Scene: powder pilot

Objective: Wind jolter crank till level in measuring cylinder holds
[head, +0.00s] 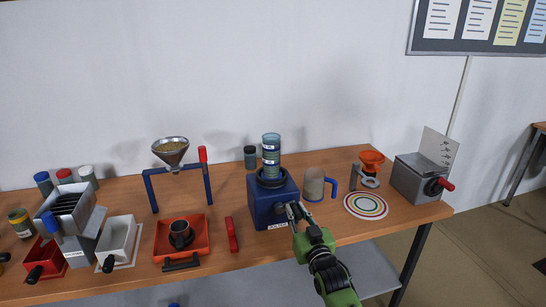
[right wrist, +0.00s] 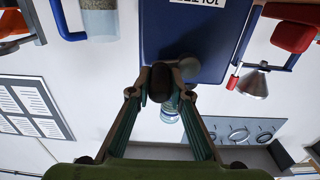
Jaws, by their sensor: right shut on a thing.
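The jolter (head: 262,205) is a dark blue box near the middle of the table. The measuring cylinder (head: 271,147), clear bluish with white marks, stands upright on its dark round seat. The powder level in it is too small to read. My right gripper (head: 293,212) is at the jolter's front right, shut on the crank. In the right wrist view the fingers (right wrist: 161,92) close around the dark crank handle (right wrist: 161,78), in front of the blue jolter body (right wrist: 190,45). The fingers hide part of the crank. My left gripper is not in view.
A red-handled tool (head: 231,234) and an orange tray (head: 160,245) lie left. A funnel stand (head: 150,190) and a grey crank box (head: 415,180) stand farther out.

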